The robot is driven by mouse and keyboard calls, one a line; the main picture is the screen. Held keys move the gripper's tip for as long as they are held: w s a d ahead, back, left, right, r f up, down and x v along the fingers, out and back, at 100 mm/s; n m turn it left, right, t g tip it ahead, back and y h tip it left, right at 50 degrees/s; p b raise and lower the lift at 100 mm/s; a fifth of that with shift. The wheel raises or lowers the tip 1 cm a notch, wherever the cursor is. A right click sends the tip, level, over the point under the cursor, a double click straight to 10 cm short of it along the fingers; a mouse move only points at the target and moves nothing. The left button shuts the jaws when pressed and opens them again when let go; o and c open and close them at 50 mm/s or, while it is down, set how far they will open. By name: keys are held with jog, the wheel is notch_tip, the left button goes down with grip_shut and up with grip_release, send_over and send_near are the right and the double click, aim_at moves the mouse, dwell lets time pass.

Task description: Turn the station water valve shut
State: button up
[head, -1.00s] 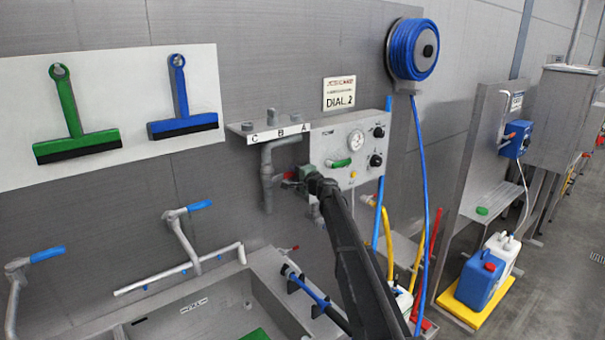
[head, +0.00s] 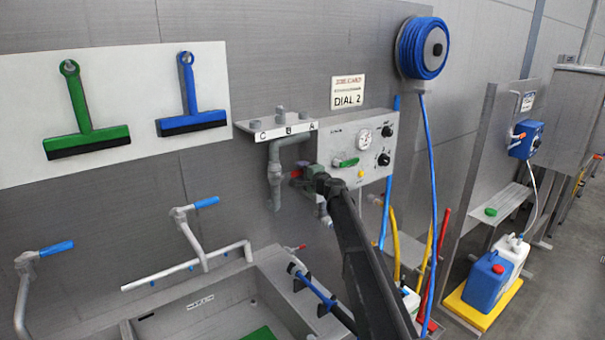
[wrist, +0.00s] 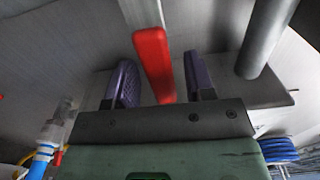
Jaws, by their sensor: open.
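A red lever handle (wrist: 153,62) stands between the two purple-padded fingers of my gripper (wrist: 160,80) in the wrist view. The fingers are apart, one on each side of it, with visible gaps. In the head view my gripper (head: 306,180) is at the left edge of the grey station panel (head: 376,158), beside the grey pipe (head: 274,175). A small bit of red (head: 295,173) shows there; my gripper and arm hide most of the valve.
A blue hose reel (head: 423,48) hangs above right, its hose running down. A sink (head: 195,305) with pipes lies below left. Green (head: 88,140) and blue (head: 192,122) squeegees hang on the wall. Blue and white jugs (head: 487,280) stand on a yellow base at right.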

jog(key=v, duration=1)
jog(key=shift+s+d, duration=0.2)
jog(key=shift+s, duration=0.15)
jog(key=s+a+f+n+g+h, duration=0.15)
jog(key=s+f+n+g, duration=0.35)
jog(key=s, duration=0.5)
jog(key=s+a+f+n+g+y, duration=0.1)
jog(key=s+a+f+n+g, duration=0.1)
jog(key=s+f+n+g, duration=0.5)
jog(key=s+d+f+g+h+b, duration=0.1)
jog(key=s+d+f+h, duration=0.1)
jog(key=s, duration=0.8)
jog(key=s+d+f+g+h+b, duration=0.1)
jog(key=s+d+f+h, duration=0.1)
jog(key=s, duration=0.7)
jog(key=s+d+f+g+h, duration=0.1)
jog(key=s+d+f+h, duration=0.2)
jog(key=s, duration=0.7)
jog(key=shift+s+f+h+b, duration=0.3)
jog(key=shift+f+h+b, duration=0.15)
jog(key=shift+h, duration=0.6)
